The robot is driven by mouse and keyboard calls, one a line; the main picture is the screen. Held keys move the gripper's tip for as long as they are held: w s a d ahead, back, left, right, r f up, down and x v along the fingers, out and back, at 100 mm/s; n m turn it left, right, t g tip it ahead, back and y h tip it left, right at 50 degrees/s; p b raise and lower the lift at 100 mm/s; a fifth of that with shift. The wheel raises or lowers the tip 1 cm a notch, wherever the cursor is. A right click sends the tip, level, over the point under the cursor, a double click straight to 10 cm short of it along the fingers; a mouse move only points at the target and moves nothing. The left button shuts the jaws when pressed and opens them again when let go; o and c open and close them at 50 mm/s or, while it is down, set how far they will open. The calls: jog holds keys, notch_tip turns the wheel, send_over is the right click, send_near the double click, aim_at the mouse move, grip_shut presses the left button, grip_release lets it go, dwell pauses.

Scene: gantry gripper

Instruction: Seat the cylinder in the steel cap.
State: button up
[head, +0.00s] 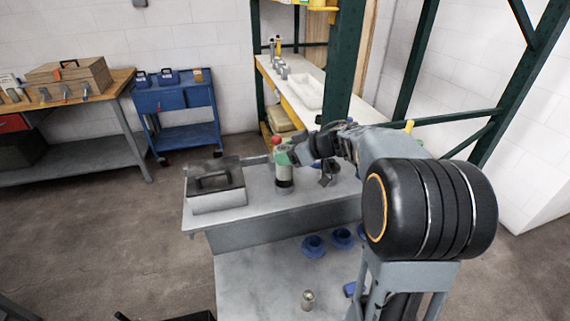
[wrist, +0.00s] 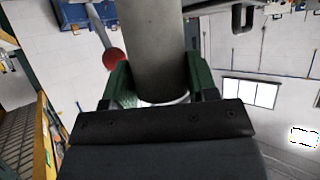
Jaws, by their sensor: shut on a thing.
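My gripper (head: 287,156) is shut on a grey cylinder (wrist: 155,50), which stands between the two green fingers in the wrist view. In the head view the pale cylinder (head: 284,173) is upright below the fingers, over the grey worktop. A dark round piece (head: 284,186) shows at its lower end. I cannot tell whether this is the steel cap, or whether the cylinder is inside it or just above it. The fingers hide the cylinder's upper part in the head view.
A red ball (head: 276,141) shows just behind my gripper. Blue flanged parts (head: 313,246) and a small metal piece (head: 308,300) sit on the lower surface. Green posts (head: 342,70) rise behind. Worktop between toolbox and gripper is clear.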

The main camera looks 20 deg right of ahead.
jog(key=f, duration=0.3)
jog(key=shift+w+a+f+b, duration=0.15)
jog(key=shift+w+a+b, duration=0.05)
jog(key=shift+w+b, duration=0.2)
jog(key=shift+s+f, duration=0.2)
jog(key=shift+f, duration=0.3)
jog(key=shift+c, duration=0.5)
jog(key=o, duration=0.9)
jog(key=shift+f, duration=0.1)
jog(key=shift+o, duration=0.8)
jog(key=shift+w, duration=0.15)
jog(key=shift+o, duration=1.2)
jog(key=shift+r, duration=0.2)
jog(key=shift+d+r, duration=0.1)
